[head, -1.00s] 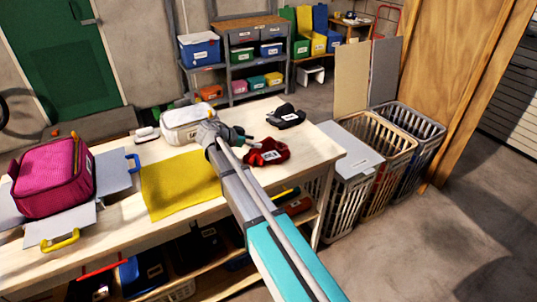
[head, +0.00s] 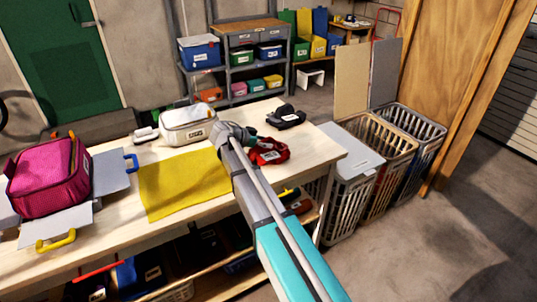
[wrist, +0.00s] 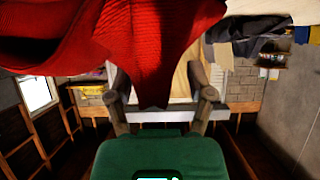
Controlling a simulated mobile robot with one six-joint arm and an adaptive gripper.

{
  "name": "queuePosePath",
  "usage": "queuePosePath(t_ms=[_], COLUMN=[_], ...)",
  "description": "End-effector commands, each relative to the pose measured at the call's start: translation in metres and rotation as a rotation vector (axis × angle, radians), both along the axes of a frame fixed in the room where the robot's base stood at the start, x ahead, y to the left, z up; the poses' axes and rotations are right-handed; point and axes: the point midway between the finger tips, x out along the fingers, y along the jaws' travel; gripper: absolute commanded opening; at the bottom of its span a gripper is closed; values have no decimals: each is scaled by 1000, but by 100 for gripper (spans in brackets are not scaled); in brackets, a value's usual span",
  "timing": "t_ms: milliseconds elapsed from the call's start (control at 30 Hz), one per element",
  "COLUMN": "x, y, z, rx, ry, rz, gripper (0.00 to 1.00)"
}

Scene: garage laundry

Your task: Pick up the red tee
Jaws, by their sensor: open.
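The red tee (head: 270,153) lies crumpled on the workbench near its right end, with a white label on it. My gripper (head: 252,139) is at the tee's left and far edge, partly hidden by my arm. In the wrist view the red tee (wrist: 150,45) fills the top left and middle, very close, hanging between and beyond my open fingers (wrist: 160,88). The fingers are apart, and I cannot tell whether they touch the cloth.
A dark folded garment (head: 286,117) lies behind the tee. A white bag (head: 188,127), a yellow cloth (head: 180,182) and a magenta bag (head: 48,180) are to the left on the workbench (head: 115,222). Laundry baskets (head: 350,185) stand at its right end.

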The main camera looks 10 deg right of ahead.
Motion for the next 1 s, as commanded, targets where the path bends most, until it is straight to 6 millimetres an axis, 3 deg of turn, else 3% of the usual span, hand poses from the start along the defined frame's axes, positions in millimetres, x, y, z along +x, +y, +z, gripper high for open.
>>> queuePosePath(t_ms=[300,700,1000], x=[0,0,0], y=[0,0,0], z=[0,0,0], rx=[0,0,0], ry=[0,0,0], rz=[0,0,0], gripper=[69,0,0])
